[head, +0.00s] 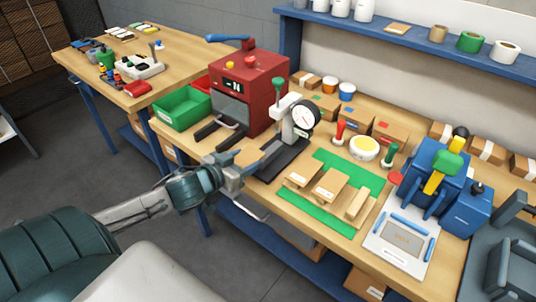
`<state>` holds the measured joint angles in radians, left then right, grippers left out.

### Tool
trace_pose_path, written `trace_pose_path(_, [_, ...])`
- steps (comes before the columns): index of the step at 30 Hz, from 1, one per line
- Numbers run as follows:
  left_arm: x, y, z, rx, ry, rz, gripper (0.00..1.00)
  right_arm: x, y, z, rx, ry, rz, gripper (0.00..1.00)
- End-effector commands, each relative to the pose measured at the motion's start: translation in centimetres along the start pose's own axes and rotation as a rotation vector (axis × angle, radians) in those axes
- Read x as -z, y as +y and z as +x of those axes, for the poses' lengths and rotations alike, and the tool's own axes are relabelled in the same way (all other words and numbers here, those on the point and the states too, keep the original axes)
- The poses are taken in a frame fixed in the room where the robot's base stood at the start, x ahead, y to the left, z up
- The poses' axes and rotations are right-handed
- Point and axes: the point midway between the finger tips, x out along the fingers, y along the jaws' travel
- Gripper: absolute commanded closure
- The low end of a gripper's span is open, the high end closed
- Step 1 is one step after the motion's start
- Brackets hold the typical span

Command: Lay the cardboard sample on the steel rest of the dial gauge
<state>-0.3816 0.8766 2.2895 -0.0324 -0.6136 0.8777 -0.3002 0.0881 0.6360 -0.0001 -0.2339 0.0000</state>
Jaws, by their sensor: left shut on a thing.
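My left gripper (238,167) is over the front edge of the workbench, left of the dial gauge. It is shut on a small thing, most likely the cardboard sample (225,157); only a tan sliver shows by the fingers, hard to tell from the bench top. The dial gauge (305,117) has a round white face on a stand with a dark base (288,160). The gripper is in front and left of this base. The steel rest is too small to make out clearly. My right gripper is not in view.
A red press (250,85) and a green bin (181,108) stand behind and left of the gauge. A blue machine (432,180) and a white board (378,240) are farther right.

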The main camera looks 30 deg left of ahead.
Motion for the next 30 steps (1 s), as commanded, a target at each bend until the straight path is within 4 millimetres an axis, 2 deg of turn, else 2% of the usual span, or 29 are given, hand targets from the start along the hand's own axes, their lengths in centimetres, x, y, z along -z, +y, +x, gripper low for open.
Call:
trace_pose_path(2, [0.5, 0.1, 1.3, -0.003, 0.007, -0.007, 0.67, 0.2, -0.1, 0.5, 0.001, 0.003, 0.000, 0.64])
trace_pose_path(12, [2.6, 0.2, 7.2, -0.005, 0.005, -0.009, 0.67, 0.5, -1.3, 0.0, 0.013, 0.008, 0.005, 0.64])
trace_pose_path(15, [3.0, 0.1, 8.7, -0.003, 0.003, -0.006, 0.67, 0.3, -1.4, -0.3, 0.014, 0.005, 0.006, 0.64])
trace_pose_path(19, [3.2, 0.2, 9.7, -0.005, 0.001, -0.002, 0.67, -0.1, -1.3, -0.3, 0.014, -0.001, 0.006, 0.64])
trace_pose_path(30, [-0.2, 0.2, 10.8, -0.004, -0.001, 0.001, 0.67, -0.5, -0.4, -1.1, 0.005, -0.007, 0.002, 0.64])
